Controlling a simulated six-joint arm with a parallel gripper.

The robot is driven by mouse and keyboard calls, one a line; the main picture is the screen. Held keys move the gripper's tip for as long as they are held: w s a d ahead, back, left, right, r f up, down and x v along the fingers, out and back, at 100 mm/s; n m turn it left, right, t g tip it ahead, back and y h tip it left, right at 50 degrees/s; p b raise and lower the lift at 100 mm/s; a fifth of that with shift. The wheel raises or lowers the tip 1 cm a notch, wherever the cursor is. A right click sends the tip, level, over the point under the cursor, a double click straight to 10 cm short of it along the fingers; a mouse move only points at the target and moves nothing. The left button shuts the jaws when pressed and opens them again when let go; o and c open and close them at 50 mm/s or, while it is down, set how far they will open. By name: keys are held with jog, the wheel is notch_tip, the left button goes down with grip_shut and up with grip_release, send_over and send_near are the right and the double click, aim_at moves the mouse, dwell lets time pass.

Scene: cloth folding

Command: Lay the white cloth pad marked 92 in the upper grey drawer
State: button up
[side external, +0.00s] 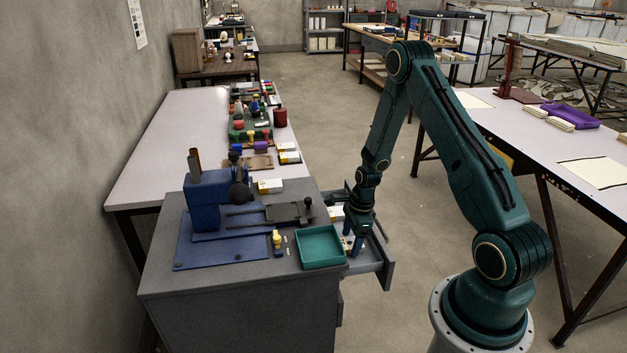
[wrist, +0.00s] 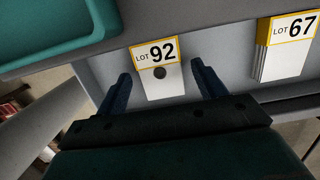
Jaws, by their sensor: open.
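The white cloth pad marked LOT 92 (wrist: 163,87), with a yellow-edged label and a dark round spot, lies in the open grey drawer in the wrist view. My gripper (wrist: 161,68) is open, with one dark blue finger on each side of the pad and a narrow gap to it. In the side external view my gripper (side external: 353,243) points down inside the open upper grey drawer (side external: 386,268). The pad is not clearly visible there, behind the gripper and tray.
A white stack marked LOT 67 (wrist: 285,50) lies in the drawer to the right in the wrist view. A teal tray (side external: 321,247) stands on the cabinet top beside the drawer. A blue press (side external: 215,190) stands farther left. The floor beyond the drawer is clear.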

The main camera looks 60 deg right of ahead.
notch_tip(320, 180, up, 12)
jog(key=s+d, duration=0.1)
jog(key=shift+d+f, duration=0.15)
jog(key=shift+f, duration=0.05)
dwell(0.4)
jog(key=shift+s, duration=0.1)
dwell(0.4)
jog(key=s+a+r+n+t+h, duration=0.1)
jog(key=a+r+n, duration=0.55)
jog(key=r, duration=0.25)
jog(key=s+a+r+n+t, duration=0.1)
jog(key=s+a+r+n, duration=0.1)
jog(key=a+r+n, duration=0.6)
jog(key=s+a+r+n+t, duration=0.1)
jog(key=s+a+r+n, duration=0.2)
jog(key=s+n, duration=0.3)
jog(key=s+a+r+n+t, duration=0.1)
jog(key=s+a+r+n, duration=0.3)
jog(key=s+r+n, duration=0.2)
jog(key=shift+s+r, duration=0.2)
jog(key=shift+s, duration=0.2)
jog(key=shift+n, duration=0.25)
